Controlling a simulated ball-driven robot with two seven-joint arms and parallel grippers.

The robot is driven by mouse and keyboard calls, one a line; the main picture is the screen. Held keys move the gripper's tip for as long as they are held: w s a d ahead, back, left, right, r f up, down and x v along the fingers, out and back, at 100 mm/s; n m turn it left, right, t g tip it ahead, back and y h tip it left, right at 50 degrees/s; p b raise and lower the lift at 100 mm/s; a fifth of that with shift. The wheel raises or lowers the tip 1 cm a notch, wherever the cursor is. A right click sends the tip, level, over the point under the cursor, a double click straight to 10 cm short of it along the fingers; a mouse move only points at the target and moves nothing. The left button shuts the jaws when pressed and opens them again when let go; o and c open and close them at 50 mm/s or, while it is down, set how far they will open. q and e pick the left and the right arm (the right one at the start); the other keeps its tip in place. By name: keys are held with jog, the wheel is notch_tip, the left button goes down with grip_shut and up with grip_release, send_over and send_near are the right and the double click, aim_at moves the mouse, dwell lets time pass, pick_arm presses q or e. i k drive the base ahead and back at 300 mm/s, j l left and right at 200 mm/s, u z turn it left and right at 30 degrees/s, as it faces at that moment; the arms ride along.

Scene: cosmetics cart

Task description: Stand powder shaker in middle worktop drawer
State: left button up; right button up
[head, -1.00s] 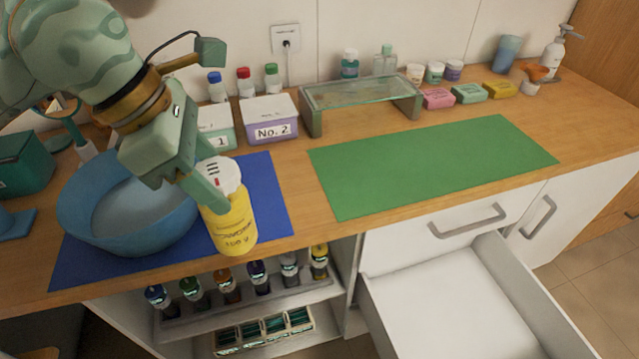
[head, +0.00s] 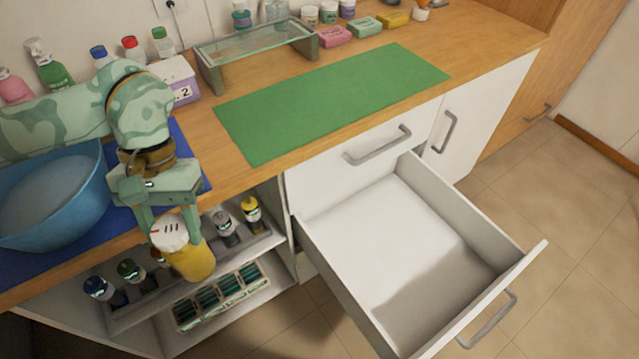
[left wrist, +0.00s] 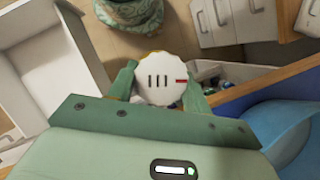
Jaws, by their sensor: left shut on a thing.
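The powder shaker (head: 188,256) is a yellow bottle with a white slotted cap. My left gripper (head: 172,226) is shut on it near the cap and holds it slightly tilted, in front of the worktop edge and over the open shelves. In the left wrist view the shaker's white cap (left wrist: 160,80) sits between the two green fingers (left wrist: 162,86). The middle worktop drawer (head: 468,258) is pulled open to the right of the gripper and is empty. The drawer also shows at the left of the left wrist view (left wrist: 50,70). My right gripper is not in view.
Below the worktop, shelves hold several small bottles (head: 225,228) and a box of green items (head: 222,297). A blue bowl (head: 95,205) stands on the left. A green mat (head: 330,105) lies clear on the worktop. The drawer's raised side wall (head: 340,285) faces the gripper.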

aim_at(423, 286)
jog(key=k+l, duration=0.1)
jog(key=l, duration=0.45)
jog(key=k+l, duration=0.1)
jog(key=l, duration=0.5)
jog(key=k+l, duration=0.1)
jog(key=l, duration=0.45)
jog(key=i+l, duration=0.1)
jog(key=l, duration=0.2)
jog(key=i+l+z, duration=0.1)
jog(key=i+l, duration=0.05)
jog(key=l, duration=0.1)
